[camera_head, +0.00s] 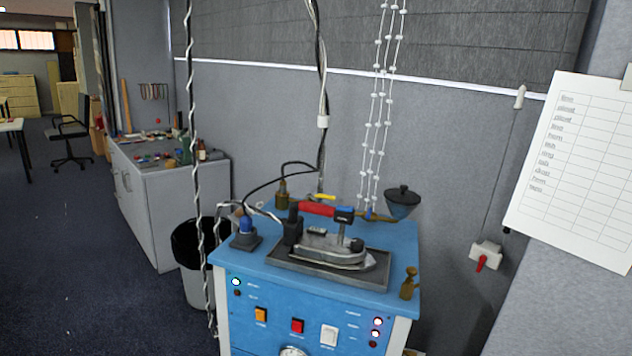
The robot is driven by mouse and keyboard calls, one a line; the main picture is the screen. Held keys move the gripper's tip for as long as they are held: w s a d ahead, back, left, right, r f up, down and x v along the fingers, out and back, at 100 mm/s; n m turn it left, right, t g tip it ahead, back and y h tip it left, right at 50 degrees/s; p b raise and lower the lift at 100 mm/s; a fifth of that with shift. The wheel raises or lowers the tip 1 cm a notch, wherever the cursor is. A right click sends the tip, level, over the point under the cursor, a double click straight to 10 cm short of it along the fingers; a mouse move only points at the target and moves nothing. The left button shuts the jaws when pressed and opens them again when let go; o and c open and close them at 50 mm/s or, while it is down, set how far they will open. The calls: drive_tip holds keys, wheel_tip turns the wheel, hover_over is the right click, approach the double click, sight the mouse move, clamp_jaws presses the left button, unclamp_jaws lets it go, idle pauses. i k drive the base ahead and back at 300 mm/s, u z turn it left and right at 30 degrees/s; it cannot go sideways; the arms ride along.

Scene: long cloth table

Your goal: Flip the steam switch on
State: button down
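A blue ironing station (245,267) stands near the middle, with a control panel on its front. The panel has an orange switch (260,314), a red switch (297,326) and a white rocker switch (329,335). The labels are too small to read, so I cannot tell which is the steam switch. A green lamp (236,282) is lit at the panel's left, and pale lamps (377,321) show at its right. A gauge (293,351) is cut off by the bottom edge. My gripper is not in view.
An iron (330,250) rests on a tray (372,277) on top. Cables and bead chains (375,130) hang above. A red-levered box (485,257) is on the right wall, near a paper sheet (575,170). Left are a bin (196,285), a cabinet (160,215) and open floor.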

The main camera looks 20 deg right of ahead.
sight(341, 207)
drive_tip(key=u, duration=0.05)
drive_tip(key=i, duration=1.35)
drive_tip(key=z, duration=0.05)
